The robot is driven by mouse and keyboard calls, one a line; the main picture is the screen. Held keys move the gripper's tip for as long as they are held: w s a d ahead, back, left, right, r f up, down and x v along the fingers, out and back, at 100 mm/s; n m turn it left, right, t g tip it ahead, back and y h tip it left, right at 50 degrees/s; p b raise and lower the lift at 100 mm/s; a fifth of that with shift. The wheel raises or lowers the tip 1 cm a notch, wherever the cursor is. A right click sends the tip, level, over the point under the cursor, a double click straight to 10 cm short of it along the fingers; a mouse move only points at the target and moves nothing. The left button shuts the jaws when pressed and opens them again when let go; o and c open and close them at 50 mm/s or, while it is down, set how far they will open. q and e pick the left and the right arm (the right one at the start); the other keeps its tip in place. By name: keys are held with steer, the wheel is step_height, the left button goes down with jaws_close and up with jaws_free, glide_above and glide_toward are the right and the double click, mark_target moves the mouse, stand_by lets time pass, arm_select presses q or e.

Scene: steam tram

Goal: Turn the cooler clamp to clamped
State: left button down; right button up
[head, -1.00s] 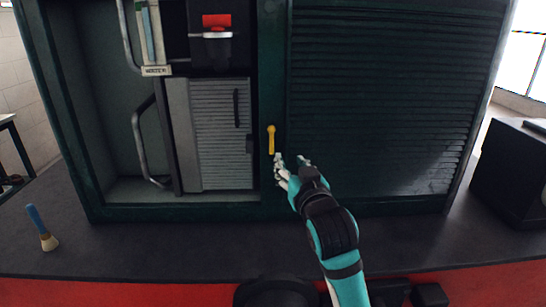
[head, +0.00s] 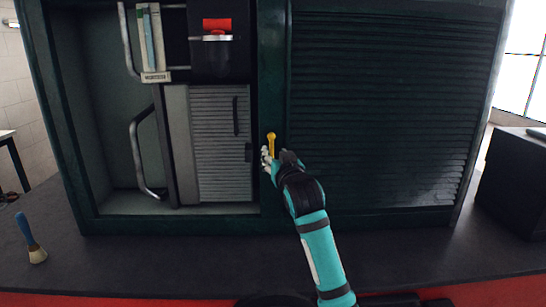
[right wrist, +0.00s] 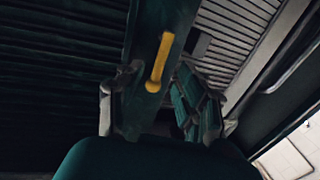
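The cooler clamp is a small yellow lever (head: 271,143) on the dark green post between the open bay and the slatted panel. It points roughly up and down in the head view, and its lower part is close to my fingers. My right gripper (head: 272,158) is at the lever's lower end. In the right wrist view the yellow lever (right wrist: 158,62) lies between the two spread fingers of the right gripper (right wrist: 163,92), with gaps on both sides. I cannot tell whether a finger touches it. My left gripper is not in view.
A blue-handled brush (head: 30,240) is at left on the dark counter (head: 150,258).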

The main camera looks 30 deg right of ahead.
mark_target(272, 149)
steer(key=shift+b+x, duration=0.3)
steer(key=shift+x, duration=1.5)
jaws_close()
